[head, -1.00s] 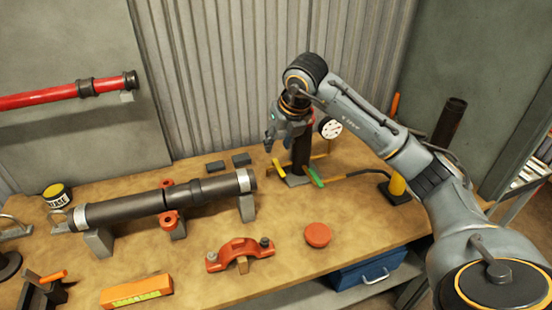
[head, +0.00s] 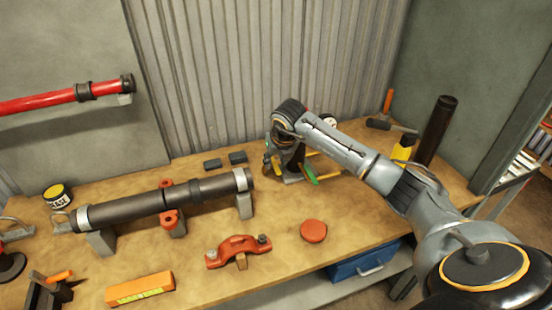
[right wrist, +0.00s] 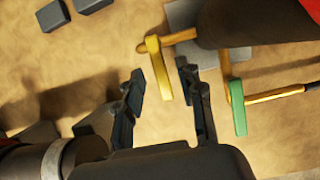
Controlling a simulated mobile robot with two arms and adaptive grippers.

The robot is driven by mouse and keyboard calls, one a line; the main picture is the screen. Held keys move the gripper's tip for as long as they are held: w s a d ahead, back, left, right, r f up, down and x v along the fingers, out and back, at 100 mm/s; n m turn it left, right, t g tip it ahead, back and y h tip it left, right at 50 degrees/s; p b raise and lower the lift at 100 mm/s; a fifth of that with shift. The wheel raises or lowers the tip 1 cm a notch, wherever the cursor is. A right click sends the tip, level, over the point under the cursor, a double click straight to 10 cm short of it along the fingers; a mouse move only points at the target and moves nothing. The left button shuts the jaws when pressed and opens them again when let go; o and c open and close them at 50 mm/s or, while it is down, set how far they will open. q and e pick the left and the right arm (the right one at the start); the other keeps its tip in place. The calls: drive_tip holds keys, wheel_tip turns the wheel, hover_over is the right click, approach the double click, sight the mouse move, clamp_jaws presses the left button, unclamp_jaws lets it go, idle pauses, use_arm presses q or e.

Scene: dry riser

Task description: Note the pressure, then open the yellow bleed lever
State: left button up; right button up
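The yellow bleed lever (right wrist: 158,68) shows in the right wrist view on a short brass stub beside a dark upright pipe (right wrist: 255,20). My right gripper (right wrist: 160,80) is open, with one fingertip on each side of the lever's lower end; I cannot tell whether either touches it. In the head view my right gripper (head: 273,161) is low at the riser stand, and my arm hides much of the stand. A green lever (head: 308,171) is just right of it and also shows in the right wrist view (right wrist: 238,107). The gauge (head: 329,121) is mostly hidden behind my arm. My left gripper is not in view.
A dark pipe (head: 130,207) on grey supports lies left of the gripper. Two dark blocks (head: 237,158) sit behind it. An orange clamp (head: 238,249) and a red disc (head: 313,231) lie in front.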

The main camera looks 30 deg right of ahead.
drive_tip(key=shift+f, duration=0.15)
drive_tip(key=shift+c, duration=0.4)
clamp_jaws()
